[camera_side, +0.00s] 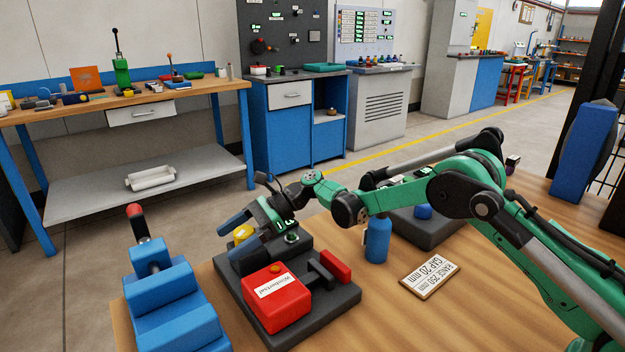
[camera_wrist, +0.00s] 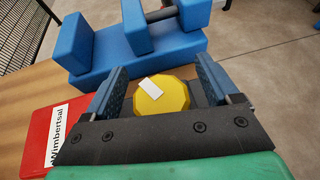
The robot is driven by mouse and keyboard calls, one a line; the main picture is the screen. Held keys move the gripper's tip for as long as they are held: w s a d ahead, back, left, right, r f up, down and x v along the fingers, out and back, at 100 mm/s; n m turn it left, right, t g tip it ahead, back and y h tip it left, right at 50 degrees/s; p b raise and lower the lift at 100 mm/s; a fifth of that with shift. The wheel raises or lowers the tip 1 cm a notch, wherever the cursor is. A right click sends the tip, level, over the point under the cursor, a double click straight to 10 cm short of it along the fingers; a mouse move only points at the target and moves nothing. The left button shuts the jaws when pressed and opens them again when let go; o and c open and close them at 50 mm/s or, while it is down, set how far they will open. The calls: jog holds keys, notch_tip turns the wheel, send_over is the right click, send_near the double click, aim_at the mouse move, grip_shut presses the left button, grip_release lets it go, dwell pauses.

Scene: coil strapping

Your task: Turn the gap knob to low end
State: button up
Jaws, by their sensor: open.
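The gap knob appears to be the yellow faceted knob (camera_wrist: 168,99) with a white pointer mark, seen between my fingers in the wrist view. In the side view the yellow knob (camera_side: 242,235) stands at the back left of a dark base, partly hidden by my gripper. My gripper (camera_side: 247,237) is open, with its two blue fingers on either side of the knob. In the wrist view my gripper (camera_wrist: 160,90) shows gaps between the fingers and the knob, and no contact is visible. No scale around the knob can be read.
A red box labelled Wimbertsal (camera_side: 277,300) sits on the dark base (camera_side: 318,303) beside the knob. A blue vise-like block (camera_side: 170,300) stands left.

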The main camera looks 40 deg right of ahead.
aim_at(246, 230)
jog(key=shift+d+m+t, duration=0.1)
jog(key=shift+m+t, duration=0.6)
jog(key=shift+t, duration=0.1)
jog(key=v, duration=0.6)
jog(key=shift+w+r, duration=0.1)
jog(key=shift+r, duration=0.05)
jog(key=s+d+r+n+t+h, duration=0.1)
jog(key=s+d+n+h, duration=0.3)
jog(key=s+n, duration=0.6)
jog(key=s+d+r+n+t+h, duration=0.2)
jog(key=s+d+n+h, duration=0.3)
jog(key=s+n+h, duration=0.4)
jog(key=shift+s+r+n, duration=0.6)
jog(key=shift+s+n, duration=0.05)
jog(key=shift+n, duration=0.45)
